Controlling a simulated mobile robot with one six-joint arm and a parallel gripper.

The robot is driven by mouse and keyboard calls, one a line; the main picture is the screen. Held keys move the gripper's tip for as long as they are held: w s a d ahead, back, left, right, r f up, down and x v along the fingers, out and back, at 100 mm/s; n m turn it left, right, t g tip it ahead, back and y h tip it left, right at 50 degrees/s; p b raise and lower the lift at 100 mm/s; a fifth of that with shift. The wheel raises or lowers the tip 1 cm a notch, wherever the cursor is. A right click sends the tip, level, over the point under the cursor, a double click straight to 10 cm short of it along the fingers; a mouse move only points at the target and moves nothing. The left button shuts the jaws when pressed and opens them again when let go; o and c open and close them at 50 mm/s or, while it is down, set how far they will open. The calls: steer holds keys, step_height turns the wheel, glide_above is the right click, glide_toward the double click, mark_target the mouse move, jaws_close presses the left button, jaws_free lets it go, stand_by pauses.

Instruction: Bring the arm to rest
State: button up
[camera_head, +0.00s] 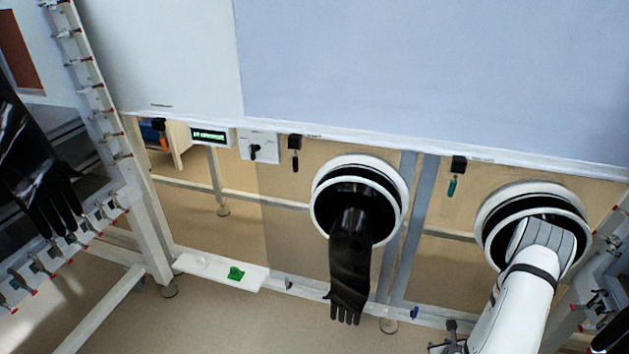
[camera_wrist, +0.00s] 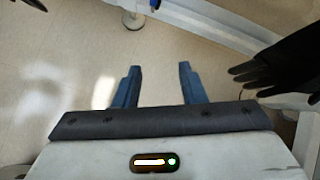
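My white arm (camera_head: 515,315) reaches up from the bottom right in the head view, its grey upper joint in front of the right glove port (camera_head: 490,205). My gripper (camera_wrist: 160,72) shows in the wrist view, with two blue fingers apart and nothing between them. It points over bare floor. A black glove (camera_wrist: 285,62) is at the right of that view, its fingers pointing toward my gripper but apart from it. I cannot make out the gripper's fingers in the head view.
A black glove (camera_head: 350,265) hangs from the middle port (camera_head: 398,185). Another glove (camera_head: 40,190) hangs at the left. A white shelf (camera_head: 215,272) bears a green item (camera_head: 236,273). A display (camera_head: 210,136) and a switch box (camera_head: 258,147) sit under the panel. The floor (camera_wrist: 60,60) below my gripper looks clear.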

steer(key=w+a+r+n+g+p, duration=0.25)
steer(key=r+n+p, duration=0.4)
steer(key=r, duration=1.25)
steer(key=w+a+r+n+g+p, duration=0.1)
steer(key=w+a+r+n+p, duration=0.25)
steer(key=r+n, duration=1.05)
steer(key=s+a+r+n+p, duration=0.3)
steer(key=s+a+r, duration=0.3)
steer(key=r, duration=0.5)
steer(key=s+a+r+n+g+p, duration=0.1)
steer(key=s+a+r+n+p, duration=0.3)
steer(key=r, duration=0.8)
steer(key=s+a+r+n+g+y+p, duration=0.1)
steer(key=s+a+r+n+p, duration=0.2)
steer(key=s+a+r+n, duration=0.3)
steer(key=s+a+r, duration=0.2)
steer(key=s+r, duration=0.3)
steer(key=r, duration=0.1)
steer(key=shift+s+r+n+p, duration=0.15)
steer(key=shift+s+n+p, duration=0.1)
steer(key=shift+n+p, duration=0.1)
steer(key=shift+s, duration=0.1)
